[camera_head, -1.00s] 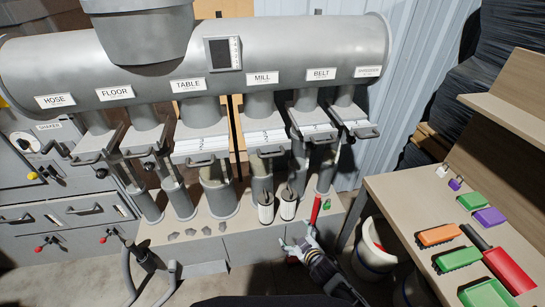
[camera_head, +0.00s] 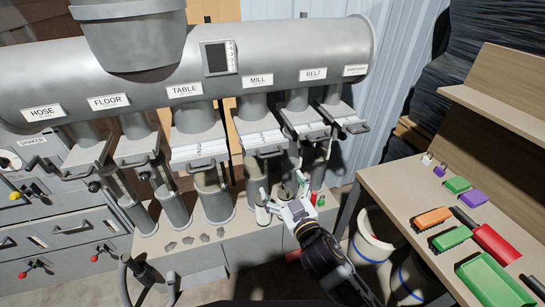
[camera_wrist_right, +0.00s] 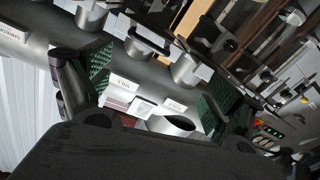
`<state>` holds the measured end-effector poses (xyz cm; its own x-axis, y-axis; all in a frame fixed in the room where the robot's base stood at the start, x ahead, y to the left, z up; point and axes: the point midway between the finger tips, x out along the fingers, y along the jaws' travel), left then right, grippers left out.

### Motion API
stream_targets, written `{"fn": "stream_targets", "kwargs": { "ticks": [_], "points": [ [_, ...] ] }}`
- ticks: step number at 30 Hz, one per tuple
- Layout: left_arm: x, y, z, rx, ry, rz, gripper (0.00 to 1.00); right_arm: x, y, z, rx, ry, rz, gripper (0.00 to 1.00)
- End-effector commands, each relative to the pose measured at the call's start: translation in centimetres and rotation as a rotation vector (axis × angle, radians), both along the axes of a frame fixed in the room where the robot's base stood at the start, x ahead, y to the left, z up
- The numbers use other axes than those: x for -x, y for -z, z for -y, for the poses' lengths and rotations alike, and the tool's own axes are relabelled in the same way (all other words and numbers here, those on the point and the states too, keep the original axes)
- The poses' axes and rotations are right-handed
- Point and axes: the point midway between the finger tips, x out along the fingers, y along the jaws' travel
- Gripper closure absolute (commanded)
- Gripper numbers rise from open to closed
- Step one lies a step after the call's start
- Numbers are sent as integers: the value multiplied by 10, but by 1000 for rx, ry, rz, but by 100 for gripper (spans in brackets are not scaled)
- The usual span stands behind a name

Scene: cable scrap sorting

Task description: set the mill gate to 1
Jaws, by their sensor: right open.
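The mill gate (camera_head: 258,139) is a pale sliding plate under the MILL label (camera_head: 259,80) on the big grey duct. It has white marked strips and a dark bar handle (camera_head: 271,154) at its front. My right gripper (camera_head: 283,189) is open and empty, below and slightly right of that handle and apart from it. In the right wrist view the two green-padded fingers (camera_wrist_right: 152,88) stand wide apart, with pale labels and grey duct parts seen between them. My left gripper is not in view.
The table gate (camera_head: 199,151) is to the left and the belt gate (camera_head: 307,126) to the right, both with protruding handles. Upright grey pipes (camera_head: 214,190) stand below. A workbench (camera_head: 400,195) with brushes and a green tray (camera_head: 494,281) is at right.

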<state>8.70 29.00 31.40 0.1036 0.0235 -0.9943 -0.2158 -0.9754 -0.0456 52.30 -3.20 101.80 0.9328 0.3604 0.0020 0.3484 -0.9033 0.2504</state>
Motion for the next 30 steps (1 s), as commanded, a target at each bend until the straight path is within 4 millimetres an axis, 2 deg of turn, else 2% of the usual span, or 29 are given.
{"fn": "stream_targets", "kwargs": {
  "ticks": [5, 19, 30],
  "points": [
    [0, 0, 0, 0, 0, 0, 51, 1, -12, 4, -52, 20, -1, 8],
    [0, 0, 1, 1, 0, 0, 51, -2, -7, 12, -225, 55, -83, 8],
    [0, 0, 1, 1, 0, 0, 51, -2, -7, 12, -239, 54, -87, 8]
  ]
}}
